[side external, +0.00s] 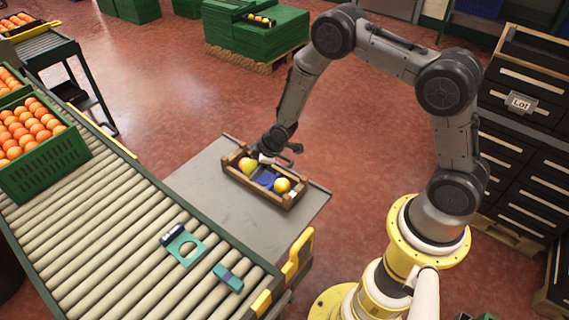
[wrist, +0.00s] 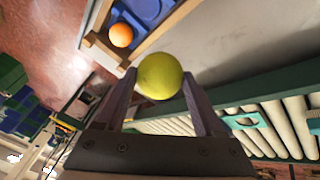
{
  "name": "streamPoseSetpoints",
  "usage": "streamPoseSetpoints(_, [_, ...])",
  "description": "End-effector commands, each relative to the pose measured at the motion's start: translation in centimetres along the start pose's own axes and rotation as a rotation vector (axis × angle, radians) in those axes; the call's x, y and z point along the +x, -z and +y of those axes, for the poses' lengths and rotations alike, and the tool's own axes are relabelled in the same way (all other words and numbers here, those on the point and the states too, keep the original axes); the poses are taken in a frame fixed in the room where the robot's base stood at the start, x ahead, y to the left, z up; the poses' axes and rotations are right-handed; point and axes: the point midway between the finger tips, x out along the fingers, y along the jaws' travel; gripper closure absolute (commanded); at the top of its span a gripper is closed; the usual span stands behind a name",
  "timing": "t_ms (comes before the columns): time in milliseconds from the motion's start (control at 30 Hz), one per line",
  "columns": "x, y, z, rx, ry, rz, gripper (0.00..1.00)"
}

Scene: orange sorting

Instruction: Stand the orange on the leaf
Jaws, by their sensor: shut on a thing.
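My gripper (wrist: 159,75) is shut on a round yellow-green fruit (wrist: 160,77), with one finger on each side of it. In the side view this yellow fruit (side external: 248,166) shows at the left end of a small wooden crate (side external: 271,199); its height there is hard to tell. My gripper (side external: 266,159) hides part of the crate. The crate stands on a flat grey leaf (side external: 212,196) beside the conveyor.
The roller conveyor (side external: 100,235) runs along the left, with a green plate with a round hole (side external: 174,248) and a small teal piece (side external: 229,279) on it. A green crate of oranges (side external: 50,167) stands farther up. The grey leaf has bare room left of the wooden crate.

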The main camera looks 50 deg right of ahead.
Motion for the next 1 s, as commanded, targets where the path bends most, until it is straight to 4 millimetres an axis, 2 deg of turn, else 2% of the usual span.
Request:
streamPoseSetpoints(33, [1.1,1.5,-0.8,-0.030,0.010,0.009,0.89])
streamPoseSetpoints(100, [2.2,3.2,-1.8,-0.062,0.021,0.019,0.89])
streamPoseSetpoints(233, [3.5,4.8,-3.7,-0.108,0.039,0.032,0.89])
streamPoseSetpoints(400, [4.0,4.8,-5.2,-0.128,0.055,0.029,0.89])
streamPoseSetpoints(567, [4.7,4.5,-5.5,-0.130,0.057,0.028,0.89])
streamPoseSetpoints(1000, [8.2,3.0,-6.5,-0.129,0.056,0.028,0.89])
